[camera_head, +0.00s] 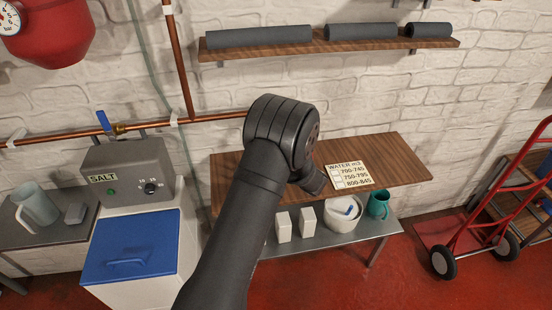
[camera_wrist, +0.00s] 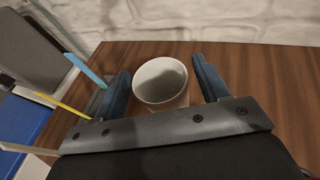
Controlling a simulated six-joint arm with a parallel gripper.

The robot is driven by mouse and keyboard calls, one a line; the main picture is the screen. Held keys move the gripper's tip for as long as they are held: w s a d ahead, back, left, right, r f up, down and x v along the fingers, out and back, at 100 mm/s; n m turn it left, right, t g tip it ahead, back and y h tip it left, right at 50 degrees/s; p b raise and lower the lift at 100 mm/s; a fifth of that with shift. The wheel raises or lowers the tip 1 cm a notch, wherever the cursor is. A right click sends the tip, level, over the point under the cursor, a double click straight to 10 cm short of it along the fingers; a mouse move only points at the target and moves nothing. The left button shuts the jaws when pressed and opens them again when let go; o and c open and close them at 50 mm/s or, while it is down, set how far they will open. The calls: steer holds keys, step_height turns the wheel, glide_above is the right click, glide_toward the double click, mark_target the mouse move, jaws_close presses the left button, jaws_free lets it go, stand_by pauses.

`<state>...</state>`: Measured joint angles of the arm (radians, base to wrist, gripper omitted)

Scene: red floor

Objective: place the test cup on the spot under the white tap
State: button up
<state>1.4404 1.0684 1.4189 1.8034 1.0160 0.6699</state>
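The test cup (camera_wrist: 161,82), round with a pale inside and a pinkish outer wall, shows in the wrist view on a brown wooden surface (camera_wrist: 265,75). My gripper (camera_wrist: 163,82) is open, with one dark blue finger on each side of the cup and a gap on both sides. The cup's lower part is hidden behind the gripper's crossbar. In the head view my arm covers the cup and most of my gripper. I cannot make out a white tap or the spot under it in either view.
The wooden shelf (camera_head: 400,167) carries a water card (camera_head: 349,176). Below it, a metal shelf (camera_head: 357,236) holds white boxes, a white tub (camera_head: 341,213) and a teal mug (camera_head: 378,205). A salt unit (camera_head: 130,170) stands left; a red hand truck (camera_head: 480,215) stands right.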

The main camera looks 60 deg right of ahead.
steer(key=shift+r, duration=0.1)
steer(key=shift+s+a+r, duration=0.1)
steer(key=shift+s+r, duration=0.05)
steer(key=shift+s, duration=0.15)
steer(key=v, duration=1.1)
steer(key=shift+a, duration=0.15)
steer(key=x, duration=1.2)
steer(key=shift+s+a+r, duration=0.1)
steer(key=shift+s+r, duration=0.05)
steer(key=shift+r, duration=0.35)
steer(key=shift+s+r, duration=0.15)
steer(key=shift+r, duration=1)
